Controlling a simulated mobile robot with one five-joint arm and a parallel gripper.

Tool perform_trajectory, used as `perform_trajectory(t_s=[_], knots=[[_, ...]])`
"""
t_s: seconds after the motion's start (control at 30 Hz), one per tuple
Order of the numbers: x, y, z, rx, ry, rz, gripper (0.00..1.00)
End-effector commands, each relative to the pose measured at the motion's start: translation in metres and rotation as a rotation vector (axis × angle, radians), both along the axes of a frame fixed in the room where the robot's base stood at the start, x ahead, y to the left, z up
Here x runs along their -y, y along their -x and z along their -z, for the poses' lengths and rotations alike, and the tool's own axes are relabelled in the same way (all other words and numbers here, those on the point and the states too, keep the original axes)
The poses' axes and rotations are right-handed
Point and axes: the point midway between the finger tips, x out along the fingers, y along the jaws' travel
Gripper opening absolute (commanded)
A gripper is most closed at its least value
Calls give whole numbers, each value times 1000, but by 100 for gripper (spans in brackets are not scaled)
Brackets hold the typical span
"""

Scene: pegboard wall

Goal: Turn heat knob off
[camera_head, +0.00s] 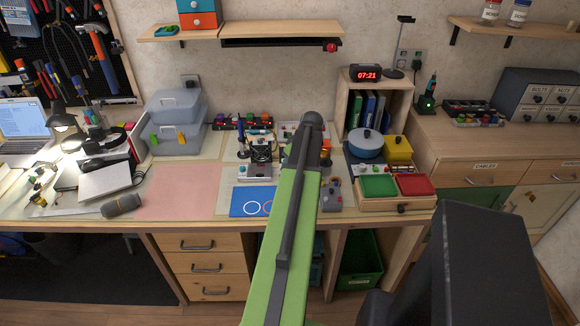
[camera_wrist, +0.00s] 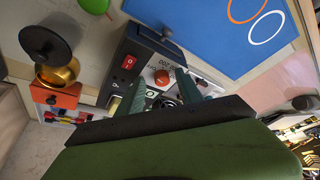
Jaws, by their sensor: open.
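In the wrist view, a small device (camera_wrist: 140,62) with a dark front panel carries a round orange-red knob (camera_wrist: 162,77) and a red rocker switch (camera_wrist: 128,62). Part of the device is hidden behind my fingers and wrist. In the head view my green arm hides my gripper and this spot.
A blue mat with circles (camera_head: 245,203) lies on the workbench, beside a pink mat (camera_head: 182,188). A brass pot (camera_wrist: 58,74) and an orange block (camera_wrist: 55,96) stand close to the device. Red and green trays (camera_head: 413,185) stand to the right of my arm.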

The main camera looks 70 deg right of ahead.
Motion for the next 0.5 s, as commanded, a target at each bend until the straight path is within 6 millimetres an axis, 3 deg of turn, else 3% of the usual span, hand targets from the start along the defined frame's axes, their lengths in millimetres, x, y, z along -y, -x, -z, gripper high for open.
perform_trajectory(t_s=[0.27, 0.5], knots=[[-3, 3, -14, 1, -2, -1, 43], [-9, 20, -62, 1, -1, 1, 43]])
